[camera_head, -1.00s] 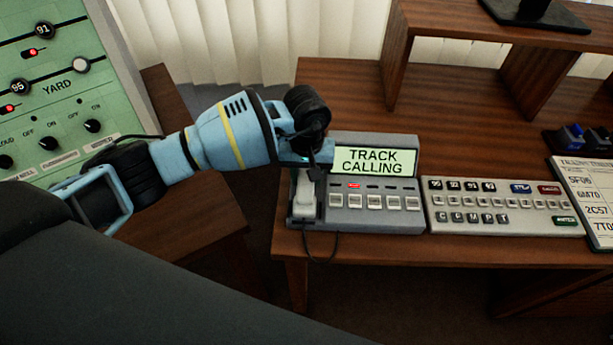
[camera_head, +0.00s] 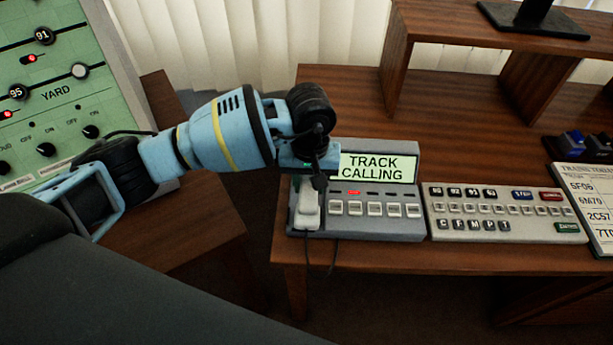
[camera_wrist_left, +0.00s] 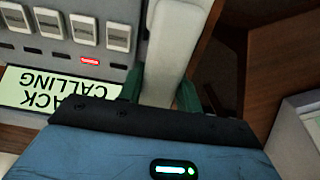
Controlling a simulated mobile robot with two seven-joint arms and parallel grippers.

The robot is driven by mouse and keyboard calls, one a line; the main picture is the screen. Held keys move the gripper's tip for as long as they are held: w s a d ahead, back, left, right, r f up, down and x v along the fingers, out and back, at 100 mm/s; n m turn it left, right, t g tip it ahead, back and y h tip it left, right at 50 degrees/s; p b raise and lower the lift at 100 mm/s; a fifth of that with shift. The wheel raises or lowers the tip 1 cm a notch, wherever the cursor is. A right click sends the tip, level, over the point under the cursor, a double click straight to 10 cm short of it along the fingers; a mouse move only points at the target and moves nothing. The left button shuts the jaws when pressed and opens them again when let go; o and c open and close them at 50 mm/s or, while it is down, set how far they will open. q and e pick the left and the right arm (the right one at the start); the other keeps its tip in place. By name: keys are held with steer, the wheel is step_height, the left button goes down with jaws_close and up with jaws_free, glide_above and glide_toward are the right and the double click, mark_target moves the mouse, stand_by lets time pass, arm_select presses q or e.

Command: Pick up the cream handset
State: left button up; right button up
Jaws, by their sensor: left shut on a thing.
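The cream handset (camera_head: 308,212) is at the left end of the grey phone unit (camera_head: 350,228), whose screen reads "TRACK CALLING". My left gripper (camera_head: 318,182) points down over the handset's far part and is shut on it. In the left wrist view the handset (camera_wrist_left: 178,40) runs between the two dark green fingers of my left gripper (camera_wrist_left: 160,90). The gripper hides the handset's far end. I cannot tell clearly how far the handset is off its cradle. My right gripper is not in view.
A dark cord (camera_head: 333,258) hangs over the desk's front edge. A grey keypad panel (camera_head: 500,214) stands right of the phone unit, with a printed list (camera_head: 590,200) beyond it. A wooden shelf (camera_head: 470,50) is behind. A green YARD panel (camera_head: 60,110) stands at left.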

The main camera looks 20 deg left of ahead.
arm_select(q)
steer(key=s+d+r, duration=0.1)
steer(key=s+d, duration=0.6)
steer(key=s, duration=0.4)
steer(key=shift+r+b, duration=0.2)
steer(key=shift+b, duration=0.2)
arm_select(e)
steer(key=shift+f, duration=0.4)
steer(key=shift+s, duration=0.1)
